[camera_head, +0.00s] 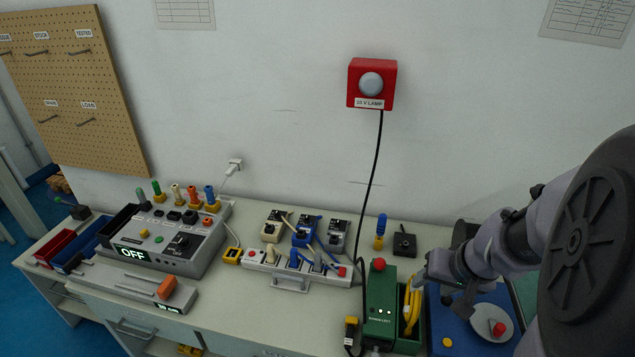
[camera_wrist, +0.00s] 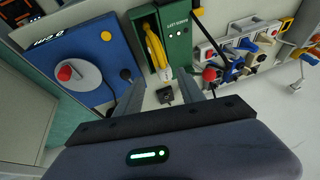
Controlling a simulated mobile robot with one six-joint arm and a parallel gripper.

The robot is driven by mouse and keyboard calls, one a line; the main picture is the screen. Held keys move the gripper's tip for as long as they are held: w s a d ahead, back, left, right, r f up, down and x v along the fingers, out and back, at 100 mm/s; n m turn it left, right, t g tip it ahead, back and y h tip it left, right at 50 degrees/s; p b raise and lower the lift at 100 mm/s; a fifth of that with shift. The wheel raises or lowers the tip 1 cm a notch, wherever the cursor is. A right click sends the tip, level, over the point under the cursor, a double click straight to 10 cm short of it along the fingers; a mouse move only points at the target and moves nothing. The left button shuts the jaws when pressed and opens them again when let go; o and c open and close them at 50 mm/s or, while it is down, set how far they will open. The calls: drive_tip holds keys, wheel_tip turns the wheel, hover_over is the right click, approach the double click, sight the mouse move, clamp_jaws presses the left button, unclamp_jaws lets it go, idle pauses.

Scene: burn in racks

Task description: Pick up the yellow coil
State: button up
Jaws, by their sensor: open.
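The yellow coil (camera_head: 411,306) sits in an open green compartment beside the green unit (camera_head: 380,305) with a red top button, at the right of the bench. In the wrist view the yellow coil (camera_wrist: 154,50) shows as a bent yellow loop in the green bay, with a pale end toward my gripper. My gripper (camera_wrist: 172,90) is open and empty, its two fingers apart, with the coil beyond them. In the head view my gripper (camera_head: 437,290) is close to the coil's right side, partly hidden by my arm.
A blue unit (camera_wrist: 88,48) with a grey disc and red knob adjoins the green bay. A power strip (camera_head: 290,268) with several plugs and cables lies to the left. A black cable runs from the red lamp box (camera_head: 371,84) down by the green unit. A small black box (camera_head: 404,242) stands behind.

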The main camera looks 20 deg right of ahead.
drive_tip(key=b, duration=0.4)
hover_over(407, 305)
wheel_tip(407, 305, down, 10)
drive_tip(key=shift+w+r, duration=0.1)
drive_tip(key=shift+r, duration=0.1)
drive_tip(key=shift+c, duration=0.5)
clamp_jaws()
